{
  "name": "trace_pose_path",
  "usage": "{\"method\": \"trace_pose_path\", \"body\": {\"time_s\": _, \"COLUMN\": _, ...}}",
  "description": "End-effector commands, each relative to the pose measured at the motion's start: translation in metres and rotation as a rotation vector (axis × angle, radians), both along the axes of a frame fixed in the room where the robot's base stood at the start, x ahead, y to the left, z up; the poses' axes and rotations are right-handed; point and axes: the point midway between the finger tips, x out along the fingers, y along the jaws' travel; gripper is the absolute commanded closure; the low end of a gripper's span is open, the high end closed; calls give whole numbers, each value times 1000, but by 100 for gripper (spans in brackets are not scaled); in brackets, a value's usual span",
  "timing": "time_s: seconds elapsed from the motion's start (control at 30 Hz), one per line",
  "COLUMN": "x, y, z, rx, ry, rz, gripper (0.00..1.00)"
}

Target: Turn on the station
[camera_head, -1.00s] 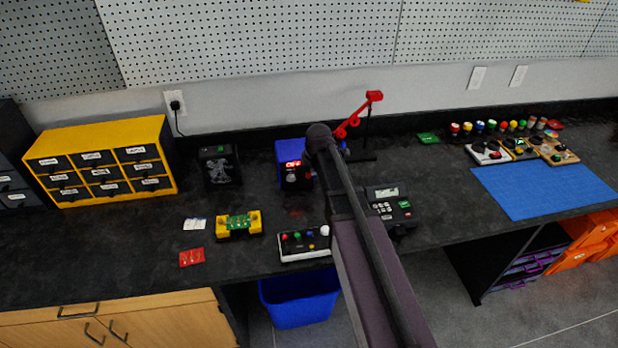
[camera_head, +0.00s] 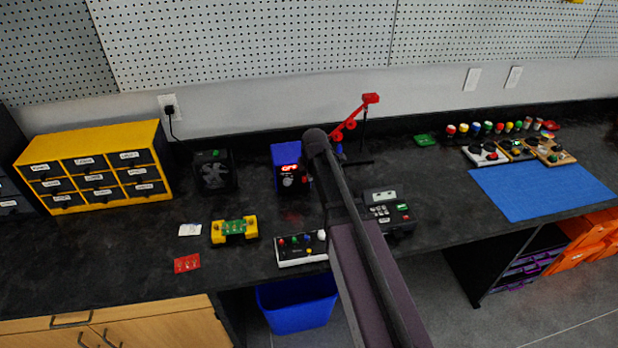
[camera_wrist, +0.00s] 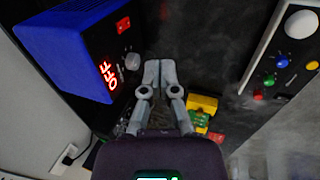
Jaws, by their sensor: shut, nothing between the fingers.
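The station is a blue box with a black front panel (camera_head: 289,178), standing on the dark counter in the head view. In the wrist view its blue casing (camera_wrist: 66,40) is at upper left. Its red lit display (camera_wrist: 107,77) reads OFF, turned on its side. A grey knob (camera_wrist: 132,62) and a small red switch (camera_wrist: 123,25) sit on the same panel. My gripper (camera_wrist: 160,63) is shut and empty, just beside the knob in the wrist view; I cannot tell whether they touch. In the head view my arm hides most of the gripper.
A white box with coloured buttons (camera_head: 301,249) stands near the counter's front edge. A yellow holder with a green board (camera_head: 235,230) is to its left. A black fan box (camera_head: 215,172) is left of the station, and a red-armed stand (camera_head: 370,99) is to its right.

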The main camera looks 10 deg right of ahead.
Motion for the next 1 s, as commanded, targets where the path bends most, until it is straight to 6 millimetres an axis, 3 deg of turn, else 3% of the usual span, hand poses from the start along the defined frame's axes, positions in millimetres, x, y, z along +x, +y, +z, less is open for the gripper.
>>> {"method": "trace_pose_path", "body": {"time_s": 1.0, "x": 26, "y": 1, "z": -80, "rx": 0, "ry": 0, "rz": 2, "gripper": 100}}
